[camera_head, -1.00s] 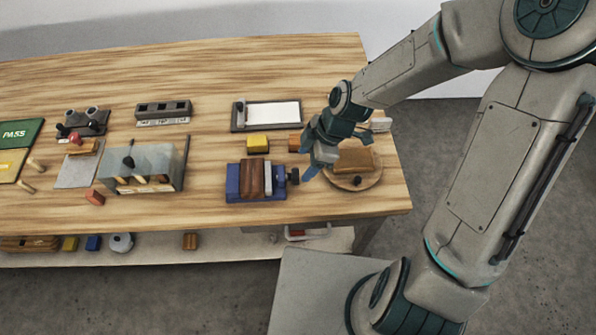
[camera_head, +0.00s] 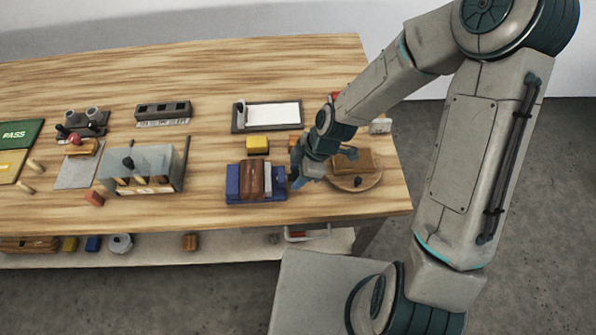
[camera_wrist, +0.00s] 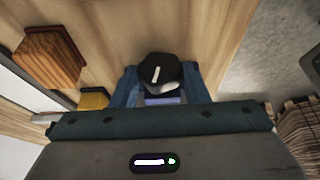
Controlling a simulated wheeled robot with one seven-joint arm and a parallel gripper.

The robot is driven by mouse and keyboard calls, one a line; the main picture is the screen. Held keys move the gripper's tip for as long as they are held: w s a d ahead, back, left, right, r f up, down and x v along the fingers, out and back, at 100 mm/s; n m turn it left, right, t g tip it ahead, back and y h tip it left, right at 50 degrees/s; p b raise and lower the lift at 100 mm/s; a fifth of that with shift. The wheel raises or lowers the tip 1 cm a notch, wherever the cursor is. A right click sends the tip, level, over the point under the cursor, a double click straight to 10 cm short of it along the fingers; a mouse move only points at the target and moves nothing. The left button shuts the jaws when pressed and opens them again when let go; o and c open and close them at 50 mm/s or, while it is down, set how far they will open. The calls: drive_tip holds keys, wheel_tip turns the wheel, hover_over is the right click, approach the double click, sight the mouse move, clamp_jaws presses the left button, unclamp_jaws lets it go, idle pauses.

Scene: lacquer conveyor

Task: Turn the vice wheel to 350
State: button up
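The blue vice (camera_head: 233,186) sits near the front edge of the table and holds a brown wooden block (camera_head: 253,178). Its dark wheel is on the right side of the vice; my gripper mostly covers it in the head view. In the wrist view the black wheel (camera_wrist: 160,72) shows a short white mark, upright and slightly tilted. My gripper (camera_head: 296,181) is at the wheel. In the wrist view its two blue fingers (camera_wrist: 160,88) stand apart, one on each side of the wheel. Whether they touch it cannot be told. No number scale is readable.
Right of my gripper is a round wooden plate (camera_head: 372,182) with a brown block (camera_head: 353,161). A glass-fronted box (camera_head: 150,164) stands to the left. The table front is clear between.

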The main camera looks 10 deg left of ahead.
drive_tip(key=shift+w+g, duration=0.1)
drive_tip(key=shift+g, duration=0.3)
drive_tip(key=shift+w+a+m+g+h+p, duration=0.15)
drive_tip(key=shift+g+h+p, duration=0.1)
drive_tip(key=shift+g, duration=0.35)
drive_tip(key=shift+w+d+m+g+h+p, duration=0.15)
drive_tip(key=shift+g+p, duration=0.1)
drive_tip(key=shift+g, duration=0.35)
drive_tip(key=shift+w+a+f+m+g+h, duration=0.15)
drive_tip(key=shift+m+g, duration=0.1)
drive_tip(key=shift+g, duration=0.75)
drive_tip(key=shift+w+f+m+g+h, duration=0.15)
drive_tip(key=shift+m+g, duration=0.1)
drive_tip(key=shift+g, duration=0.75)
drive_tip(key=shift+s+r+b, duration=0.1)
drive_tip(key=shift+b, duration=0.2)
drive_tip(key=o, duration=0.9)
drive_tip(key=shift+o, duration=0.4)
